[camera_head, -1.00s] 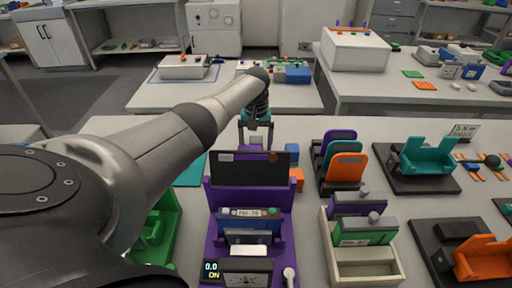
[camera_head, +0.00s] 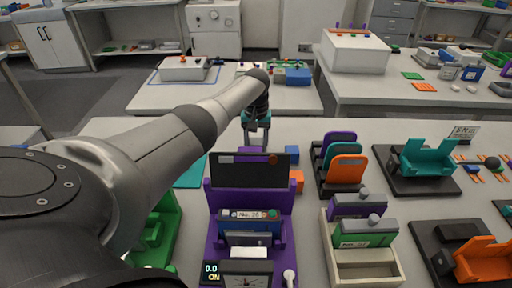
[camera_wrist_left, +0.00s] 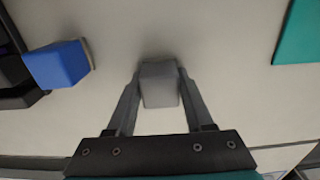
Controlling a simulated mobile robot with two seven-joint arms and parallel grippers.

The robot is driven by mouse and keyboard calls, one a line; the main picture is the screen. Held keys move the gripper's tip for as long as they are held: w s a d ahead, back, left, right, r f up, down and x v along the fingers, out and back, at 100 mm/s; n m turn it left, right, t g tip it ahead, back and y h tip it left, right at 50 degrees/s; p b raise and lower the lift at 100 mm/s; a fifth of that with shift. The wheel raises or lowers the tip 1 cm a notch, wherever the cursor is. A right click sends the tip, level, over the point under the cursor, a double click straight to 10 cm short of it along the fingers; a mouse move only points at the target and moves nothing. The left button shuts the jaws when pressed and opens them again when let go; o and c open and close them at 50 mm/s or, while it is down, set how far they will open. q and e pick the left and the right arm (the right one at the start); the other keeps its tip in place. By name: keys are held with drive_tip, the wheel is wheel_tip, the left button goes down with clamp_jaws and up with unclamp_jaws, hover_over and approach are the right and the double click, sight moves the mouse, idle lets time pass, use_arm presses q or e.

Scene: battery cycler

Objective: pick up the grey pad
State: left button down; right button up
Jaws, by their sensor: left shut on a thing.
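The grey pad (camera_wrist_left: 159,84) is a small block between the fingers of my left gripper (camera_wrist_left: 158,78) in the left wrist view. The gripper is shut on it, with one finger against each side. The table surface shows beyond the pad; the height of the pad above it is hard to tell. In the head view my left gripper (camera_head: 257,138) is behind the purple stand with the dark screen (camera_head: 250,172), and I cannot make out the pad there. My right gripper is in neither view.
A blue block (camera_wrist_left: 58,64) lies left of the gripper in the wrist view, and a teal mat (camera_wrist_left: 300,32) lies at right. In the head view, an orange block (camera_head: 297,180) and a rack of coloured plates (camera_head: 340,160) stand right of the stand.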

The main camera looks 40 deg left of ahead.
sight(257, 141)
use_arm(q)
drive_tip(key=shift+r, duration=0.6)
wheel_tip(257, 141, up, 19)
drive_tip(key=p, duration=0.4)
drive_tip(key=shift+f, duration=0.1)
drive_tip(key=c, duration=0.8)
unclamp_jaws()
drive_tip(key=c, duration=0.7)
